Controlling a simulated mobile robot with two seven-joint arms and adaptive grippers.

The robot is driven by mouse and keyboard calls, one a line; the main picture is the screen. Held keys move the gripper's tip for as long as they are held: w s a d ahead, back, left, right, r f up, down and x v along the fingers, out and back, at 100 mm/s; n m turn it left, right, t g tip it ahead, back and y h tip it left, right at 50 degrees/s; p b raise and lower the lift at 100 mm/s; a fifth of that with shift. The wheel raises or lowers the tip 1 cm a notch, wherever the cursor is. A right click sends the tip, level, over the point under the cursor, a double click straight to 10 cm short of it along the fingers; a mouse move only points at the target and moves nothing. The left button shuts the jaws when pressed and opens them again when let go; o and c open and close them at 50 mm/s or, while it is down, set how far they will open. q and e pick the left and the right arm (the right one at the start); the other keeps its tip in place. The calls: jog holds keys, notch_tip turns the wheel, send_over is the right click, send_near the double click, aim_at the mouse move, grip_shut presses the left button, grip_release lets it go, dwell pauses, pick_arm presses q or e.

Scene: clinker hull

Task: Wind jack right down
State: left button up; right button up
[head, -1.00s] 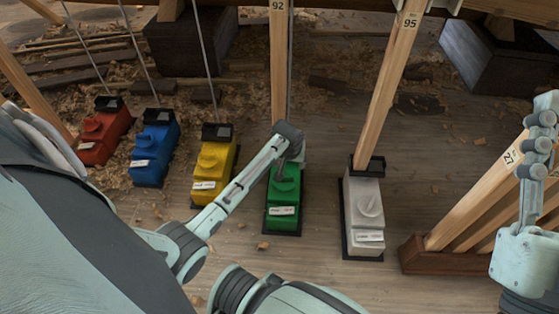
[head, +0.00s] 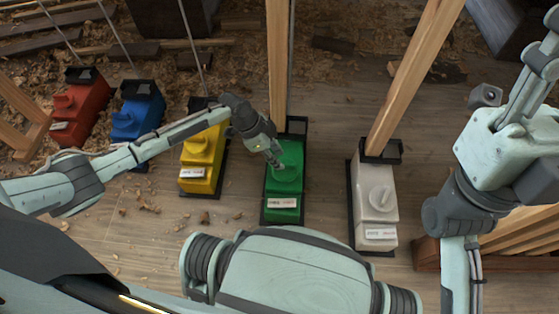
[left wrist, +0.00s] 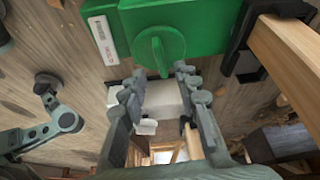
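The green jack (head: 284,180) stands on the floor, a round knob with a raised grip bar on its face. My left gripper (head: 277,162) is at this knob. In the left wrist view the knob (left wrist: 160,52) lies just beyond the tips of the left gripper (left wrist: 160,74); the two fingers are apart, not visibly closed on it. A wooden post (head: 277,60) and a thin rod rise at the green jack's far end.
A white jack (head: 375,205) bearing a leaning post (head: 415,75) stands to the right. Yellow (head: 203,160), blue (head: 133,118) and red (head: 82,105) jacks stand to the left. A wooden rack (head: 428,252) is at lower right.

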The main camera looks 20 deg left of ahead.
aim_at(285, 170)
pick_arm(q)
jog(key=b+x, duration=0.1)
jog(key=x, duration=0.4)
jog(key=shift+a, duration=0.1)
grip_shut()
